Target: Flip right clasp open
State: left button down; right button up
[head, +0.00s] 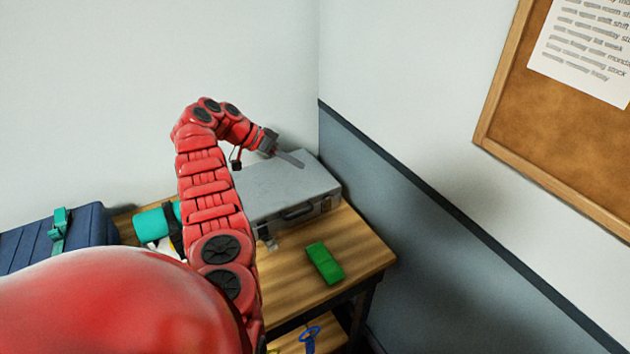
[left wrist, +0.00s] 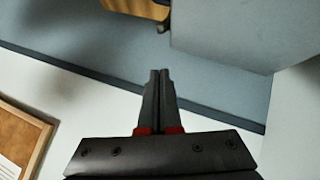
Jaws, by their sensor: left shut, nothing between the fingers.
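A grey hard case (head: 265,184) lies closed on the wooden table, its handle (head: 298,212) on the front face. The right clasp (head: 326,203) is a small dark fitting at the right end of that face; it looks flat against the case, though it is small. The left clasp (head: 267,240) sticks out from the front, partly hidden by my arm. My left gripper (head: 300,163) is shut and empty above the case's back part, pointing right. In the left wrist view its fingers (left wrist: 160,76) are together, with the case (left wrist: 240,32) at upper right.
A green block (head: 325,263) lies on the table (head: 362,255) in front of the case. A blue bag (head: 85,238) and a teal roll (head: 152,224) are at left. The walls meet close behind the case. A corkboard (head: 540,130) hangs at right.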

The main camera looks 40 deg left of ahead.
aim_at(333, 196)
pick_arm(q)
jog(key=p+x, duration=0.2)
jog(key=x, duration=0.3)
jog(key=shift+w+d+f+p, duration=0.1)
jog(key=shift+w+d+p, duration=0.2)
jog(key=shift+d+p, duration=0.1)
jog(key=x, duration=0.3)
jog(key=shift+w+f, duration=0.1)
jog(key=shift+f, duration=0.15)
jog(key=shift+s+d+f+p, duration=0.1)
jog(key=shift+d+f+p, duration=0.25)
jog(key=shift+f, duration=0.3)
jog(key=shift+s+d+f+p, duration=0.1)
jog(key=shift+f+p, duration=0.3)
jog(key=shift+f, duration=0.3)
jog(key=shift+d+f+p, duration=0.25)
jog(key=shift+f+p, duration=0.15)
jog(key=shift+f, duration=0.25)
jog(key=shift+s+d, duration=0.1)
jog(key=shift+d, duration=0.05)
jog(key=shift+d+y+p, duration=0.25)
jog(key=shift+y+p, duration=0.15)
